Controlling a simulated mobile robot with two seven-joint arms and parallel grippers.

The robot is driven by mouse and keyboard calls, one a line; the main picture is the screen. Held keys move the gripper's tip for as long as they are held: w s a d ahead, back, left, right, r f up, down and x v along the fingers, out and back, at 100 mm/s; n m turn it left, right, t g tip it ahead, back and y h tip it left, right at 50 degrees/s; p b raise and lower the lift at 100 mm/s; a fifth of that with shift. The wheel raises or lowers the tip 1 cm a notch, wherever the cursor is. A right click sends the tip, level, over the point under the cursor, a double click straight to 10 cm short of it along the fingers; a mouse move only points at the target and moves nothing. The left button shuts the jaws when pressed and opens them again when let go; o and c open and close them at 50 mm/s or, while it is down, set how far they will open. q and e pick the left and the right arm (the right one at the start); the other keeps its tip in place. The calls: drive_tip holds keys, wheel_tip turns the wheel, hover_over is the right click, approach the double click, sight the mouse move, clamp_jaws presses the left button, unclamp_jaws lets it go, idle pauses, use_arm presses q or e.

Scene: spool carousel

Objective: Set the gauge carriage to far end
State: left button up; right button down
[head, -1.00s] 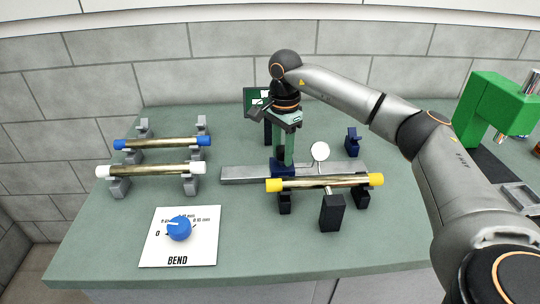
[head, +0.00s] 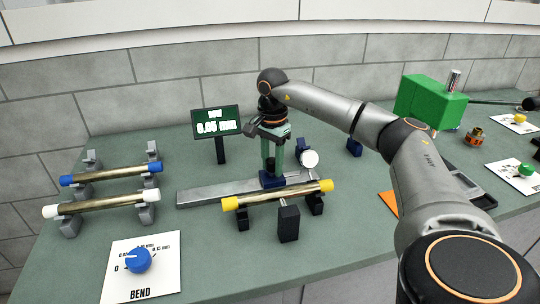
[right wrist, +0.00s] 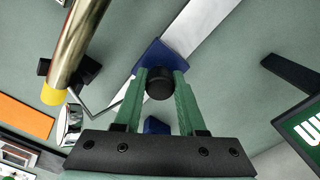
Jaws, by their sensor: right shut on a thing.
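The gauge carriage (head: 270,181) is a dark blue block on a long grey rail (head: 210,191), with a white round dial (head: 310,159) at its right. My right gripper (head: 272,165) stands over it, pointing down. In the right wrist view, its teal fingers (right wrist: 160,88) are shut on the carriage's black knob (right wrist: 160,84), with the blue carriage (right wrist: 158,57) just beyond. The rail's right part is hidden by the shaft and dial in the head view. My left gripper is out of view.
A brass shaft with yellow ends (head: 275,195) lies on black supports in front of the rail. Two more shafts (head: 110,173) rest at left, above a blue BEND knob (head: 138,261). A green machine (head: 430,103) stands at right.

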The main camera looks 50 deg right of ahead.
sight(272, 160)
drive_tip(key=c, duration=0.5)
unclamp_jaws()
drive_tip(key=shift+r, duration=0.1)
wheel_tip(272, 160, up, 12)
drive_tip(key=p, duration=0.1)
drive_tip(key=shift+r, duration=0.2)
